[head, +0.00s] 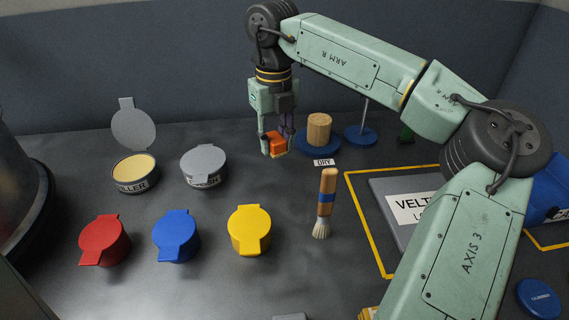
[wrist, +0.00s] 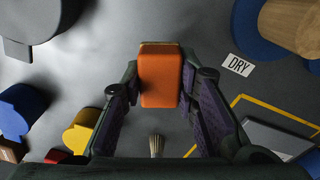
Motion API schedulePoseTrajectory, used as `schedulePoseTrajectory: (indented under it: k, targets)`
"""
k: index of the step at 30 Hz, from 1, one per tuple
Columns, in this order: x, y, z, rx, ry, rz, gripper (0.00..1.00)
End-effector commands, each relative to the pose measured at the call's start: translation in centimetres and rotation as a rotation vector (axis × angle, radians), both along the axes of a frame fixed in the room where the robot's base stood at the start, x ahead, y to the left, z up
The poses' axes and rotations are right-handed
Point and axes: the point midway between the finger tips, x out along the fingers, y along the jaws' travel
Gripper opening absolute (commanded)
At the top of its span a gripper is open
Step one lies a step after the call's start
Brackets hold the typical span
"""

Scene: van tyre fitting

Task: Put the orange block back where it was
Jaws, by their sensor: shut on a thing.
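The orange block (head: 273,143) is held between the fingers of my gripper (head: 276,145), above the grey table near its back middle. In the wrist view the orange block (wrist: 161,75) sits between the two purple-padded fingers of my gripper (wrist: 162,90). In the head view the gripper is just left of a blue round base (head: 320,149) with a wooden cylinder (head: 319,127) on it. A "DRY" label (head: 324,162) lies in front of that base. The frames do not show which place the block came from.
An open filler tin (head: 134,180) and a grey-lidded tin (head: 204,166) stand left. Red (head: 104,240), blue (head: 176,236) and yellow (head: 250,231) lidded pots are in front. A yellow outline (head: 362,222) surrounds a grey plate at right.

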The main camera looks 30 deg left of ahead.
Motion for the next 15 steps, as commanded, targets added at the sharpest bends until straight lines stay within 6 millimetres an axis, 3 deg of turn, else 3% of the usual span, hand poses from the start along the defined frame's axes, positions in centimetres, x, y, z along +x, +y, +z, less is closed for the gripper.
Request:
schedulePoseTrajectory:
  k: [15]
  targets:
    - [-0.1,0.0,-5.9,0.0,0.002,0.0,0.02]
